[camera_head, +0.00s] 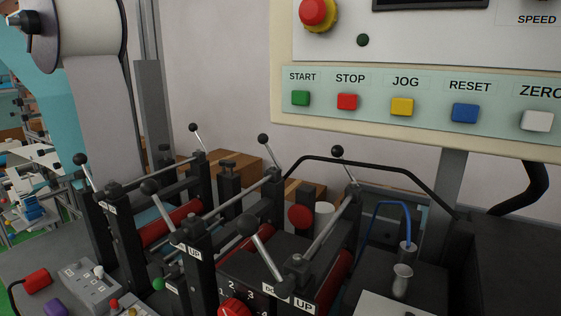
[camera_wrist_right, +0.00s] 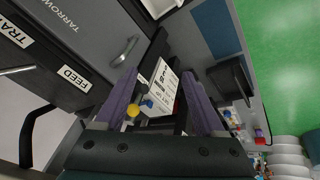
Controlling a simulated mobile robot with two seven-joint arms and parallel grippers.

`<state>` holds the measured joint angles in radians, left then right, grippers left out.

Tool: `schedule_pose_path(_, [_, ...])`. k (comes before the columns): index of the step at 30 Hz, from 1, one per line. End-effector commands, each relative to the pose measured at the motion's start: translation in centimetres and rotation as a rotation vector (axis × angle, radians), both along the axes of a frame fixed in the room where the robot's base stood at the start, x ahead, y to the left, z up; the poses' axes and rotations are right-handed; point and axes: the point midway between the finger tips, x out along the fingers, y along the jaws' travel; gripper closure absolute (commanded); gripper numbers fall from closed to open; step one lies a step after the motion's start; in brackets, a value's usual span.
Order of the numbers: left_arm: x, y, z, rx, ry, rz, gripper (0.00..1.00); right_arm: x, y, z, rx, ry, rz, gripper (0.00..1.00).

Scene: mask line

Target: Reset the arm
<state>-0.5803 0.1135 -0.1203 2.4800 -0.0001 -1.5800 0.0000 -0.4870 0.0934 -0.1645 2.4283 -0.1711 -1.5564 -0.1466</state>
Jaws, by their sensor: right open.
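My right gripper (camera_wrist_right: 159,74) shows in the right wrist view with its two purple fingers spread apart. Nothing is held between them; a white labelled box or panel (camera_wrist_right: 161,88) and a small yellow knob (camera_wrist_right: 133,111) show beyond the gap, and I cannot tell how far off they are. Neither gripper shows in the head view, and my left gripper is not seen at all.
In the head view a control panel (camera_head: 430,135) with coloured buttons hangs at upper right. Below it stands a machine with red rollers (camera_head: 170,223) and upright black-knobbed levers (camera_head: 262,243). A white roll (camera_head: 88,25) is at upper left. Green floor (camera_wrist_right: 278,50) shows in the wrist view.

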Motion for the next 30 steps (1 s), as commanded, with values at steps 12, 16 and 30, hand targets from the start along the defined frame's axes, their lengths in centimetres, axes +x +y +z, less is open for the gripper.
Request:
schedule_pose_path(12, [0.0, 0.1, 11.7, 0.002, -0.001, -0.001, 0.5, -3.5, 1.5, 11.0, 0.17, 0.085, -0.108, 0.29])
schedule_pose_path(16, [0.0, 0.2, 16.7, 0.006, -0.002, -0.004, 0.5, -3.5, 1.5, 16.0, 0.17, 0.084, -0.107, 0.29])
schedule_pose_path(30, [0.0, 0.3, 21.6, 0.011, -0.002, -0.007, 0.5, -3.4, 1.5, 20.8, 0.17, 0.084, -0.106, 0.29])
